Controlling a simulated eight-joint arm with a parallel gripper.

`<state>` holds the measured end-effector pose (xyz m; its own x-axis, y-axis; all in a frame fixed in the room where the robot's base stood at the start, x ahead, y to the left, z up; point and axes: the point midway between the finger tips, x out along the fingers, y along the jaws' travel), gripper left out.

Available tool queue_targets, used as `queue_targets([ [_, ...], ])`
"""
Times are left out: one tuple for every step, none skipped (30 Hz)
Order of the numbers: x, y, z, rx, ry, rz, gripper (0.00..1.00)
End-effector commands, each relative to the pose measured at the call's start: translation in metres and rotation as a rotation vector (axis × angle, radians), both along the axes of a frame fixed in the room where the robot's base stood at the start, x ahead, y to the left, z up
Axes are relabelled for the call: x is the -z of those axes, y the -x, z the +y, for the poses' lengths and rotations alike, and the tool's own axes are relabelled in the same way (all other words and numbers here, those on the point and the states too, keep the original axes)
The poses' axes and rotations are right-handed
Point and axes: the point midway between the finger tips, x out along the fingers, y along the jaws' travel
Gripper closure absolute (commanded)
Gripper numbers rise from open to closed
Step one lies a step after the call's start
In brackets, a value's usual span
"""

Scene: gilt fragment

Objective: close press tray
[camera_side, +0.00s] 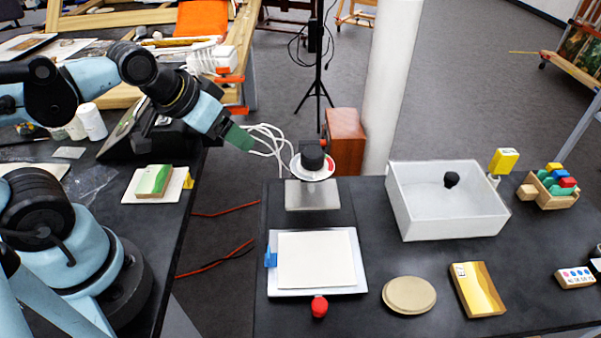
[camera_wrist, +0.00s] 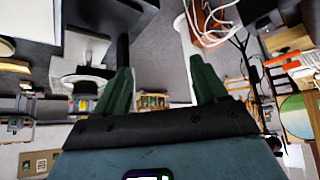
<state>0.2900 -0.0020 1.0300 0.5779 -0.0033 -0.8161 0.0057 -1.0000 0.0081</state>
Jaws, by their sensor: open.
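The white press tray (camera_side: 273,284) lies pulled out in front of the press on the dark table in the side view. A cream sheet (camera_side: 316,260) lies on it, a blue clip (camera_side: 270,259) is at its left edge, and a red knob (camera_side: 319,307) is at its front. The press (camera_side: 313,196) stands behind it, with a grey plate and a black knob on top. My gripper (camera_side: 240,139) is in the air up and left of the press, apart from the tray. In the wrist view its green fingers (camera_wrist: 163,82) are spread with nothing between them.
Right of the tray are a beige disc (camera_side: 409,295), a yellow block (camera_side: 477,290) and a white open bin (camera_side: 447,225). A rack of coloured pieces (camera_side: 553,187) is farther right. A gap with red cables separates this table from the left one. A white pillar (camera_side: 393,80) stands behind.

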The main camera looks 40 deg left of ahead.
Motion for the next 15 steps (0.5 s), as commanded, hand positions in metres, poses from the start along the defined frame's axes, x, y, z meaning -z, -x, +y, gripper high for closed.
queue_targets([
  [-0.001, -0.001, -0.005, -0.004, 0.015, 0.009, 0.37],
  [-0.002, -0.002, -0.009, -0.011, 0.029, 0.018, 0.41],
  [-0.003, -0.003, -0.017, -0.025, 0.055, 0.036, 0.47],
  [-0.004, -0.004, -0.024, -0.039, 0.078, 0.053, 0.49],
  [-0.005, -0.005, -0.032, -0.056, 0.103, 0.073, 0.49],
  [-0.006, -0.006, -0.044, -0.083, 0.14, 0.104, 0.49],
  [-0.007, -0.006, -0.054, -0.106, 0.167, 0.13, 0.49],
  [-0.008, -0.006, -0.065, -0.131, 0.193, 0.158, 0.49],
  [-0.009, -0.006, -0.079, -0.168, 0.224, 0.196, 0.49],
  [-0.009, -0.005, -0.089, -0.196, 0.246, 0.224, 0.49],
  [-0.01, -0.004, -0.099, -0.227, 0.265, 0.252, 0.49],
  [-0.011, -0.002, -0.113, -0.267, 0.286, 0.29, 0.49],
  [-0.011, 0.0, -0.124, -0.299, 0.3, 0.317, 0.49],
  [-0.011, 0.002, -0.134, -0.332, 0.311, 0.344, 0.49],
  [-0.011, 0.005, -0.148, -0.378, 0.324, 0.378, 0.49],
])
